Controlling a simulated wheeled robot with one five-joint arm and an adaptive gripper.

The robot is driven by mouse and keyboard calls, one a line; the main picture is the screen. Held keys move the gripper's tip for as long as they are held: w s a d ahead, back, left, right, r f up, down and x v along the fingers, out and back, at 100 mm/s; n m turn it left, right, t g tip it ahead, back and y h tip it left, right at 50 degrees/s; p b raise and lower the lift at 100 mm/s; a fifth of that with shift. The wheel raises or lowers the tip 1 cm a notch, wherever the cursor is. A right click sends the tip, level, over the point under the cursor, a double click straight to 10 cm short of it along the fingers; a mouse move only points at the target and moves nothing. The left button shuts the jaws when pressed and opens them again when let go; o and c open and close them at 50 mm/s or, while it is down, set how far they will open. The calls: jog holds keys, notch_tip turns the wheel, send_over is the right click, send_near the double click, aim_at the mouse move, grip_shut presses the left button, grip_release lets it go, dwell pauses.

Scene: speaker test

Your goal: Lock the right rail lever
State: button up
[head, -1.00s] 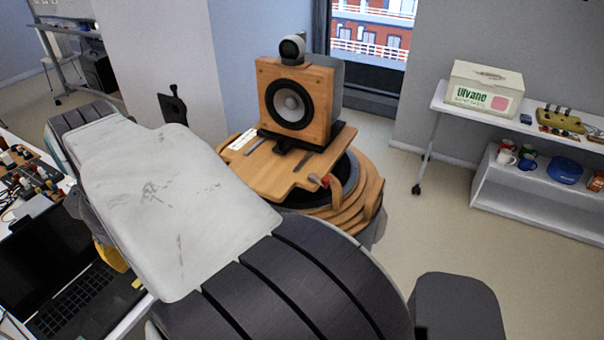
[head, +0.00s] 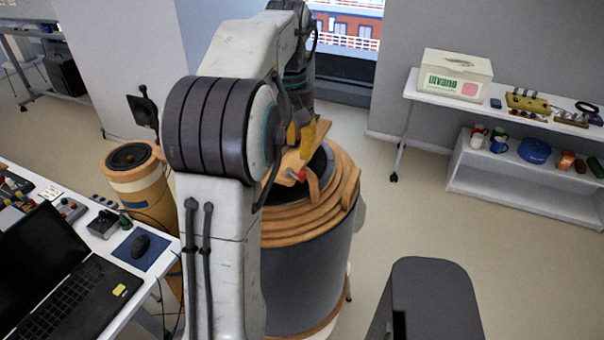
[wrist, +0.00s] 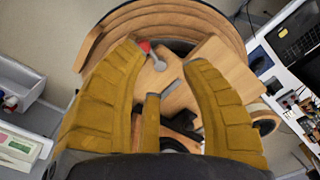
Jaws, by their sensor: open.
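The lever (head: 302,175) has a red knob and sits at the near edge of the wooden board (head: 288,166) on a round drum stand. In the wrist view the lever (wrist: 158,64) shows as a short grey arm with its red knob close to the left fingertip; I cannot tell if they touch. A grey strip like a rail (wrist: 168,91) lies on the board below it. In the head view my gripper (head: 303,135) is partly hidden by my arm. The speaker is hidden there.
A desk with a laptop (head: 70,290) and mouse (head: 141,245) stands at left, with a smaller wooden drum (head: 132,180) behind. A white shelf (head: 480,185) with a box (head: 455,75) stands at right. The floor between drum stand and shelf is clear.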

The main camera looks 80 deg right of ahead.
aim_at(302, 173)
jog(key=shift+s+d+f, duration=0.15)
jog(key=shift+s, duration=0.35)
jog(key=shift+s+d+f, duration=0.1)
jog(key=shift+s, duration=0.4)
jog(key=shift+s+f, duration=0.15)
jog(key=shift+f, duration=3.4)
jog(key=shift+c, duration=0.3)
grip_shut()
